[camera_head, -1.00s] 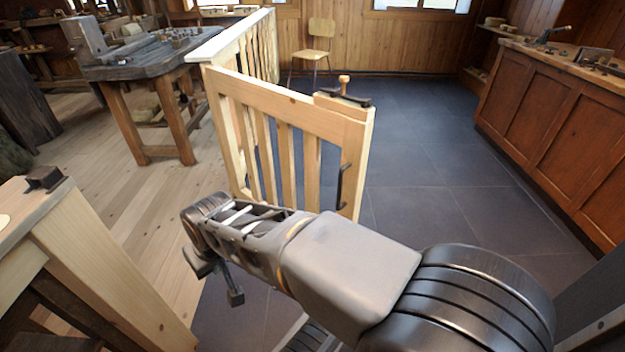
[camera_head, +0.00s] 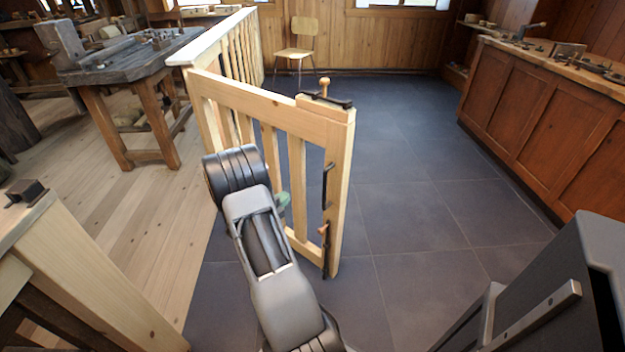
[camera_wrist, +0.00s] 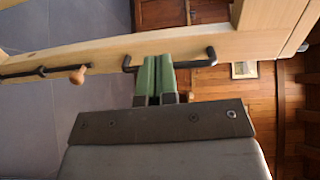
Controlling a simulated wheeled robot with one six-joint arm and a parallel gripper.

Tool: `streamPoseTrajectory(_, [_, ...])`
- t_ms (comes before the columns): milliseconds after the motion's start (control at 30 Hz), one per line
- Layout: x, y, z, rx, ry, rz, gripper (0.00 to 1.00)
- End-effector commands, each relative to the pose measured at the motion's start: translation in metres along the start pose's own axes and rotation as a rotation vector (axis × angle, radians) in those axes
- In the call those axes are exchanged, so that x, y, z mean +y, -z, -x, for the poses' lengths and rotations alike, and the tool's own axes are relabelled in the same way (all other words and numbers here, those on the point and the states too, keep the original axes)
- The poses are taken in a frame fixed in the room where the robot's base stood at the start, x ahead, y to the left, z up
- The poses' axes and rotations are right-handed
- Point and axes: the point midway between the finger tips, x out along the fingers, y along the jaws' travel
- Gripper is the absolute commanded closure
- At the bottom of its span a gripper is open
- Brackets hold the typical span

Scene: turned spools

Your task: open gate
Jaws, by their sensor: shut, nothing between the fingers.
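The light wooden gate (camera_head: 297,175) stands swung out at an angle from the end of the fence, its free end over the dark tile floor. A black bar handle (camera_head: 327,186) is on its free end; it also shows in the wrist view (camera_wrist: 198,63). Below it in the head view is a black bolt with a wooden knob (camera_head: 323,231). A wooden peg (camera_head: 325,87) stands on a black latch on top. My gripper (camera_wrist: 157,62) has its green fingers together, with nothing between them, at the handle; I cannot tell whether they touch it.
The slatted fence (camera_head: 232,45) runs back from the gate. A post or bench end with a black block (camera_head: 25,192) is at the near left. A workbench (camera_head: 130,55) stands behind the fence's left side. A cabinet (camera_head: 535,110) lines the right. The tile floor between is clear.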

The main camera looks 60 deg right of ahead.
Motion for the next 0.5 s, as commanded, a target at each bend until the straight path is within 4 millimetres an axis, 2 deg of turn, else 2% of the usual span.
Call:
streamPoseTrajectory(100, [0.003,0.012,-0.008,0.054,0.035,-0.016,1.0])
streamPoseTrajectory(267, [0.003,0.017,-0.028,0.073,0.047,-0.022,1.0])
streamPoseTrajectory(500, [0.001,0.02,-0.074,0.071,0.047,-0.023,1.0])
